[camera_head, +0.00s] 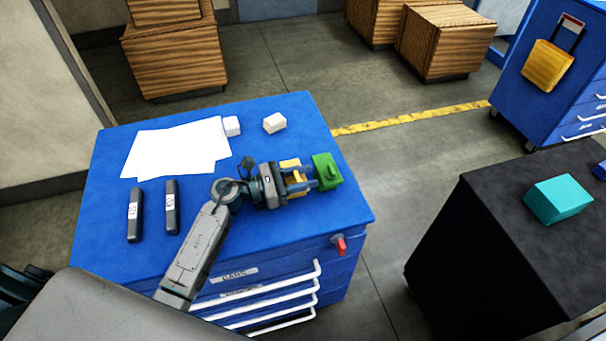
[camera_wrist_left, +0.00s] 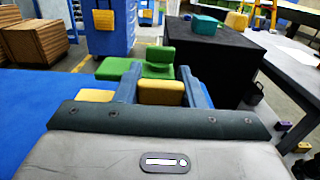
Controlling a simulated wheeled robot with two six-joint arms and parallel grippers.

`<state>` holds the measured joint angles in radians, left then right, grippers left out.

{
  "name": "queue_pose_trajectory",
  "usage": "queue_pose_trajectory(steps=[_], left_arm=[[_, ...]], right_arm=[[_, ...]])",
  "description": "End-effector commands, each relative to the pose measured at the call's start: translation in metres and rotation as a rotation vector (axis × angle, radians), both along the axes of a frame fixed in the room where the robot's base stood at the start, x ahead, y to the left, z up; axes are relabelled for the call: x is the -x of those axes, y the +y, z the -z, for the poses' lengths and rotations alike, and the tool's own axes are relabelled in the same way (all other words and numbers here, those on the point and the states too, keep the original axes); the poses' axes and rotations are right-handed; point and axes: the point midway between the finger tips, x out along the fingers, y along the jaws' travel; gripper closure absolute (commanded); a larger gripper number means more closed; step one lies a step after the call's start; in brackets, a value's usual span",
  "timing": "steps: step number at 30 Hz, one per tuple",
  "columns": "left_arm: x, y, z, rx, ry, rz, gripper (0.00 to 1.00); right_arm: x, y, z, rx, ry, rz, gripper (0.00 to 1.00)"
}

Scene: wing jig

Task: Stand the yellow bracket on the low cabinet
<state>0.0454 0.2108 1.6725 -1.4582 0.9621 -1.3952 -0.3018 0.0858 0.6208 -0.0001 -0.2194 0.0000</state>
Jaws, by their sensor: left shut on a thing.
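My left gripper (camera_head: 309,179) is over the right part of the blue drawer cabinet's top (camera_head: 270,118). Its fingers are shut on the yellow bracket (camera_head: 297,188). In the left wrist view a yellow face of the bracket (camera_wrist_left: 160,92) fills the gap between the fingers, and another yellow piece shows left of them. A green block-like part (camera_head: 327,172) is just beyond the fingertips, near the cabinet's right edge; it also shows in the left wrist view (camera_wrist_left: 156,55). I cannot tell whether the bracket touches the top. My right gripper is not in view.
White sheets (camera_head: 175,147), two small white blocks (camera_head: 274,122) and two dark labelled bars (camera_head: 172,207) lie on the blue cabinet. A black cabinet (camera_head: 470,255) with a teal block (camera_head: 558,199) stands to the right, across a floor gap. Wooden crates (camera_head: 175,60) stand behind.

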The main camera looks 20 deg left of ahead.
Motion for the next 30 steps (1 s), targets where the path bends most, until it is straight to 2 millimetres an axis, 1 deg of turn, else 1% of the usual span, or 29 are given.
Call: queue_pose_trajectory(steps=[3,9,10,13,21,25,26,30], left_arm=[[0.0,0.0,-0.001,0.0,-0.002,0.0,1.0],[0.0,0.0,0.003,0.0,-0.002,0.0,1.0],[0.0,0.0,0.003,-0.001,-0.001,0.0,0.62],[0.0,0.0,0.002,-0.001,-0.001,0.0,0.43],[0.0,0.0,0.002,-0.001,-0.001,0.0,0.43],[0.0,0.001,-0.002,-0.001,0.0,0.0,0.43],[0.003,0.004,0.002,-0.004,0.0,0.0,0.43],[0.015,0.022,0.006,-0.006,-0.001,0.0,0.43]], right_arm=[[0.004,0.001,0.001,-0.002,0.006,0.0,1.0],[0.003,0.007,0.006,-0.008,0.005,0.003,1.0],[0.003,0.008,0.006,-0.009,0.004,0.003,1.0],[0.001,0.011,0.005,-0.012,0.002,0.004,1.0],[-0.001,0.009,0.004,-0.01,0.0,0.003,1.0],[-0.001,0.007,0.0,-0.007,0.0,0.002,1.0],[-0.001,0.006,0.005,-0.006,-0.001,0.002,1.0],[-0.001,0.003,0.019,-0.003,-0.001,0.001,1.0]])
